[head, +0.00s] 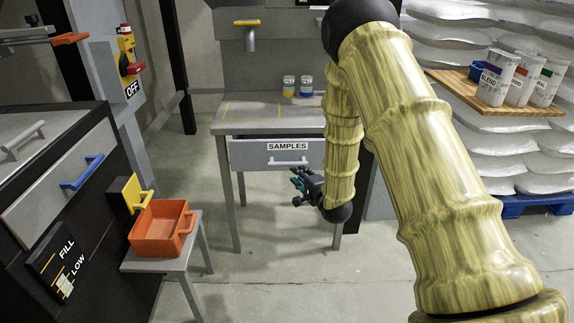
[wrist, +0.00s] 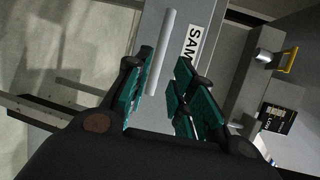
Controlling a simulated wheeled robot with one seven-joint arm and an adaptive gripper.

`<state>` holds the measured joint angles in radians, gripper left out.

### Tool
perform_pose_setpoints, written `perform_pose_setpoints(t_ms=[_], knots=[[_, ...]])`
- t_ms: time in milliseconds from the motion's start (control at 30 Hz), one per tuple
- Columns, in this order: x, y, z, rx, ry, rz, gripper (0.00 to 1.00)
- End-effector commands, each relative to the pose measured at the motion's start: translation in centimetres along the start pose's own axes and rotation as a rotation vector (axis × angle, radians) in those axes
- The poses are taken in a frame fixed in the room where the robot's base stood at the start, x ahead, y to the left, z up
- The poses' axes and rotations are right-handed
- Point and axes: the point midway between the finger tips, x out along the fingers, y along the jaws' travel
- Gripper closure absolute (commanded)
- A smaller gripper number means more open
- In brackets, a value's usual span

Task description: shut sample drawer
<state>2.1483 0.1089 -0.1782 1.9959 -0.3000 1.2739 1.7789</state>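The sample drawer (head: 250,154) is under the grey bench, with a SAMPLES label (head: 287,146) and a pale bar handle (head: 287,161) on its front. My gripper (head: 298,184) is in front of the drawer, just below and right of the handle in the picture. In the wrist view my gripper (wrist: 164,62) has its teal-padded fingers apart, with nothing between them. The handle (wrist: 162,50) lies ahead of the fingertips, beside the partly hidden label (wrist: 191,40). Contact cannot be told.
The grey bench top (head: 240,123) holds two small jars (head: 297,86) at the back. An orange bin (head: 161,229) sits on a low stool at left. A wooden board (head: 460,80) with labelled containers is at right. The floor before the bench is clear.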

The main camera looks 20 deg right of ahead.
Motion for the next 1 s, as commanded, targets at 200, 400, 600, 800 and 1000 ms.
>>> perform_pose_setpoints(t_ms=[200, 400, 600, 800, 1000], knots=[[1.1, 0.0, -0.1, -0.001, -0.004, 0.004, 0.75], [4.0, 0.1, 0.0, -0.004, -0.005, 0.004, 0.75], [7.2, 0.1, 0.1, -0.003, -0.005, 0.003, 0.75], [9.7, 0.1, 0.0, -0.002, -0.005, 0.004, 0.75], [10.8, 0.0, 0.0, -0.001, -0.003, 0.004, 0.75]])
